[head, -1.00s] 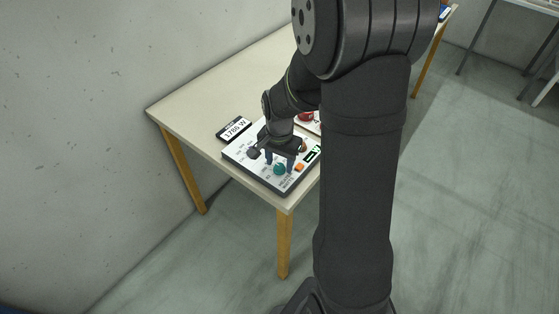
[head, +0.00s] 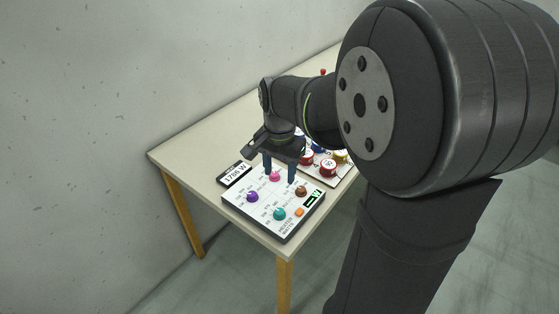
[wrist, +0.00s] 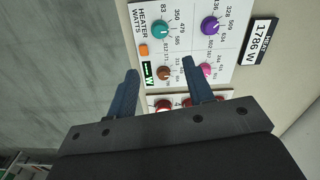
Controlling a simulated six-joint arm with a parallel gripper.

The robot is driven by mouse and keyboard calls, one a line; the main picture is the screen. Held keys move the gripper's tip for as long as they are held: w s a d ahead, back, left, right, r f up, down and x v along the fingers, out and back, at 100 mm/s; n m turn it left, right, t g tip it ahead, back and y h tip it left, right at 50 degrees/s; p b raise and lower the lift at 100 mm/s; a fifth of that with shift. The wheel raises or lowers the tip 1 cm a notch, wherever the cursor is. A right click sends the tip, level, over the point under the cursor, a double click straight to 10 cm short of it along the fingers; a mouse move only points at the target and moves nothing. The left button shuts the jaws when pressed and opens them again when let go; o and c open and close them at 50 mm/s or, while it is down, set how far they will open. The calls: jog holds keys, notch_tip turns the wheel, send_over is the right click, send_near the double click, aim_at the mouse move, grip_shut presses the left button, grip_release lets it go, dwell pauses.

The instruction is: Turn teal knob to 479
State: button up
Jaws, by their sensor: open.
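The teal knob (head: 279,214) is on the white heater panel (head: 240,207), at the corner nearest the table's front. My gripper (head: 279,174) is open and empty above the panel's far side, near the pink knob (head: 274,176), apart from the teal knob. In the wrist view my gripper (wrist: 160,75) has its fingers spread, with the teal knob beyond the fingertips.
The panel also carries a purple knob (head: 252,196), a brown knob (head: 301,190), an orange button (head: 299,212) and a small green-lit display (head: 313,197). A sign (head: 234,175) reading 1786 W lies beside it. Several red, blue and yellow items stand behind on the table (head: 190,150).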

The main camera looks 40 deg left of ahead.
aim_at(279, 211)
jog(key=shift+r, duration=1.5)
jog(key=shift+f, duration=0.15)
notch_tip(279, 211, down, 17)
jog(key=shift+f, duration=0.15)
